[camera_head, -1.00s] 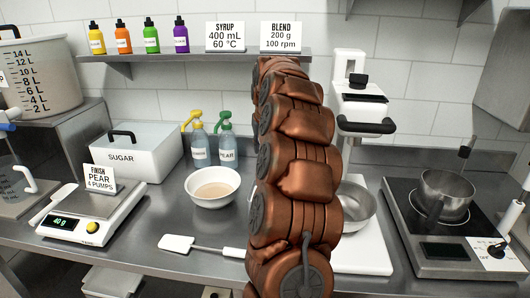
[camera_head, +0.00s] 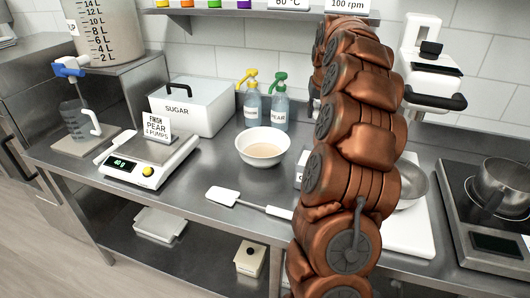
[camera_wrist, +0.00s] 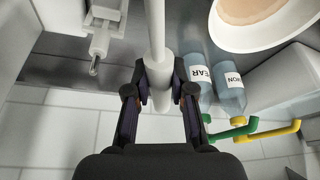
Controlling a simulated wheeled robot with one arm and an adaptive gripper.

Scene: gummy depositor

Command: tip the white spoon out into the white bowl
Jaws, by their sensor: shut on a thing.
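My gripper (camera_wrist: 160,82) is shut on the thick grip of a white handle, which I take to be the white spoon (camera_wrist: 154,22). The handle runs up out of the top of the wrist view, so its scoop end and any load are hidden. The white bowl (camera_head: 245,152) stands on the counter left of my arm in the head view and holds a beige mass. Its rim also shows at the top right of the wrist view (camera_wrist: 222,35), to the right of the handle. In the head view my arm hides the gripper and the spoon.
A white spatula (camera_head: 222,196) lies in front of the bowl. Two pump bottles (camera_head: 252,108) (camera_head: 279,108) stand behind it. The sugar box (camera_head: 205,112) and scale (camera_head: 145,165) are to the left. A metal bowl (camera_head: 413,190) and hotplate (camera_head: 497,243) are to the right.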

